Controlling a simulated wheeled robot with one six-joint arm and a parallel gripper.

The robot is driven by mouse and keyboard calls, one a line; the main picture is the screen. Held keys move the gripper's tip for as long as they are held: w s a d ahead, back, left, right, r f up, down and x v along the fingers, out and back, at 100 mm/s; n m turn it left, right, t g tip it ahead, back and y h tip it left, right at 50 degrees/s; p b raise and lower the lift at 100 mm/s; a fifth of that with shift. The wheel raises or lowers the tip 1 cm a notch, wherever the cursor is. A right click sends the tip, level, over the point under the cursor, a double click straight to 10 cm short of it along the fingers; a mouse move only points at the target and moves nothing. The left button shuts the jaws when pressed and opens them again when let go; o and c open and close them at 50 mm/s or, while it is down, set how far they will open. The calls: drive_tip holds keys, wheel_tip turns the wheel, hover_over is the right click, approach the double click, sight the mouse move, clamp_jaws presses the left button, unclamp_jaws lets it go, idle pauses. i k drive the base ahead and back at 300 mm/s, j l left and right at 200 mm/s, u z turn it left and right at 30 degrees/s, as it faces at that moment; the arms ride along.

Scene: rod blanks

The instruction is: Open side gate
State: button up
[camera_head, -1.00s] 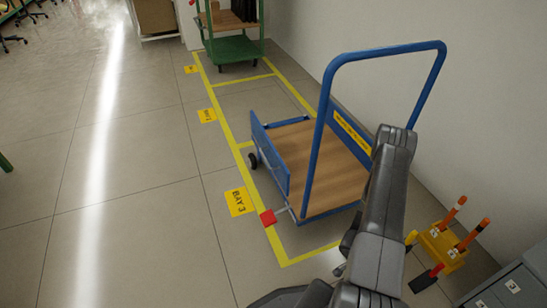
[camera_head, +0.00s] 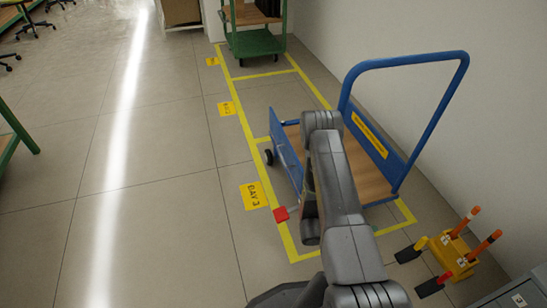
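A blue platform trolley (camera_head: 372,183) with a wooden deck stands in a yellow-taped bay by the wall. A blue side panel (camera_head: 286,160), which looks like the side gate, stands upright along the trolley's left side; my arm hides its right edge and part of the deck. A red pedal-like tab (camera_head: 281,214) sticks out at the trolley's near left corner, low over the floor. My arm reaches up in front of the trolley and bends back down beside the panel. My gripper does not show; the arm seems to hide it.
A yellow floor sign reading BAY 3 (camera_head: 254,196) lies left of the tape. A yellow stand (camera_head: 451,255) with orange-and-black handles is at right, near a grey cabinet (camera_head: 520,292). A green cart (camera_head: 254,42) stands behind.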

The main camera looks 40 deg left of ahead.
sight(288, 155)
drive_tip(key=j+u, duration=0.1)
drive_tip(key=u, duration=0.3)
drive_tip(key=j+u, duration=0.1)
drive_tip(key=u, duration=0.35)
drive_tip(key=i+u, duration=0.1)
drive_tip(key=u, duration=0.3)
drive_tip(key=i+j+u, duration=0.1)
drive_tip(key=u, duration=0.2)
drive_tip(key=i+j+u, duration=0.1)
drive_tip(key=u, duration=0.25)
drive_tip(key=i+z, duration=0.25)
drive_tip(key=z, duration=0.15)
drive_tip(key=i+j+z, duration=0.2)
drive_tip(key=z, duration=0.15)
